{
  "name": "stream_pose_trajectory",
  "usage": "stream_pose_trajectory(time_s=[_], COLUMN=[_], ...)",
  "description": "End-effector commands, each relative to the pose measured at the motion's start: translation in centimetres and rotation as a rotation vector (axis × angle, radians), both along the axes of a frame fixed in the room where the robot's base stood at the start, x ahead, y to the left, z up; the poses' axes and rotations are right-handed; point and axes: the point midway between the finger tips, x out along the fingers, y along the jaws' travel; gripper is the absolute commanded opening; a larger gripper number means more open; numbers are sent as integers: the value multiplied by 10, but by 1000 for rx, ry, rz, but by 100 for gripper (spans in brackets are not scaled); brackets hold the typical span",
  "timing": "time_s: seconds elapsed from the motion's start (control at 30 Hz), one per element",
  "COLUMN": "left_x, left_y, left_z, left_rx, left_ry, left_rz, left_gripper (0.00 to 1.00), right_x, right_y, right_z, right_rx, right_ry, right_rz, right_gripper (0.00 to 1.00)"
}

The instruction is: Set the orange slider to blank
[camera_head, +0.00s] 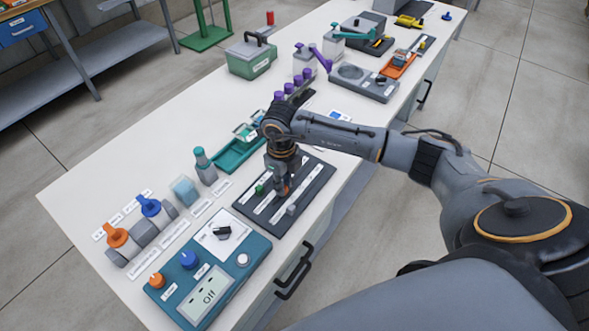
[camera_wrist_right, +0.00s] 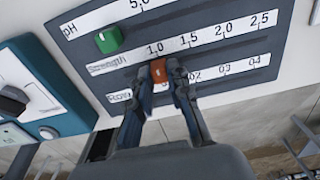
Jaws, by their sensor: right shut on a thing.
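The dark slider board (camera_head: 246,207) lies on the bench beside the teal control box. The orange slider (camera_wrist_right: 158,71) stands just below the 1.0 mark of the Strength scale (camera_wrist_right: 205,38). My right gripper (camera_wrist_right: 164,82) is shut on the orange slider; in the head view this gripper (camera_head: 281,188) points down over the board. A green slider (camera_wrist_right: 108,40) stands at the pH scale. My left gripper is out of view.
The teal control box (camera_head: 262,247), its display reading "Off", stands left of the board. A teal tray (camera_head: 226,164) lies behind it. Bench drawer handles (camera_head: 294,272) stick out in front.

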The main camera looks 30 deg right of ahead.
Motion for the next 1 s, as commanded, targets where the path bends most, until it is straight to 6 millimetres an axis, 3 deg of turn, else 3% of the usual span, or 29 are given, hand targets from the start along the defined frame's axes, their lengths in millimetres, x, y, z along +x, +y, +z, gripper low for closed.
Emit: stream_pose_trajectory(time_s=[0.1,0.23,0.7,0.73,0.8,1.0], left_x=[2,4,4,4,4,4], left_y=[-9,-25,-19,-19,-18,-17], left_z=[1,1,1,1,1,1], left_rx=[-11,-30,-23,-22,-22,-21], left_ry=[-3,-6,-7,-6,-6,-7], left_rz=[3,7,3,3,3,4], left_gripper=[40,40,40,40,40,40], right_x=[-8,-13,-17,-17,-17,-16], right_y=[22,35,43,43,43,42], right_z=[1,0,0,0,0,0], right_rx=[3,3,7,7,7,4], right_ry=[-3,-2,0,0,0,-2], right_rz=[4,2,2,2,2,1], right_gripper=[0,0,0,24,38,42])
